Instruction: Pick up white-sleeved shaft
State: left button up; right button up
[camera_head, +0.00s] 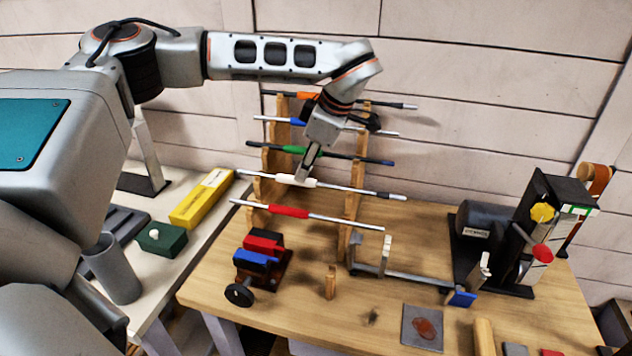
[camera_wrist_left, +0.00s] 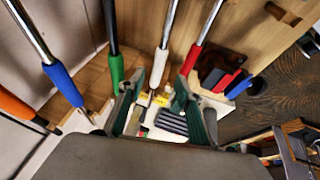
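The white-sleeved shaft lies across the wooden rack; its white sleeve (camera_head: 297,181) is near the shaft's left part. My left gripper (camera_head: 306,172) points down at the sleeve from above. In the left wrist view my left gripper (camera_wrist_left: 160,92) is open, its two fingers apart. The white sleeve (camera_wrist_left: 160,66) shows in the gap between the fingertips there. I cannot tell whether either finger touches it. My right gripper is not in view.
The wooden rack (camera_head: 355,213) also holds shafts with orange, blue, green and red (camera_head: 288,211) sleeves, above and below the white one. A red-and-blue vise (camera_head: 262,255) stands in front at left. A dark machine (camera_head: 535,225) stands at right. A yellow box (camera_head: 202,198) lies left.

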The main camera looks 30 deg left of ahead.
aim_at(317, 184)
pick_arm(q)
jog(key=x, duration=0.4)
jog(key=shift+w+a+f+p, duration=0.2)
jog(key=shift+w+f+p, duration=0.05)
jog(key=shift+f+p, duration=0.15)
jog(key=shift+r, duration=0.1)
grip_shut()
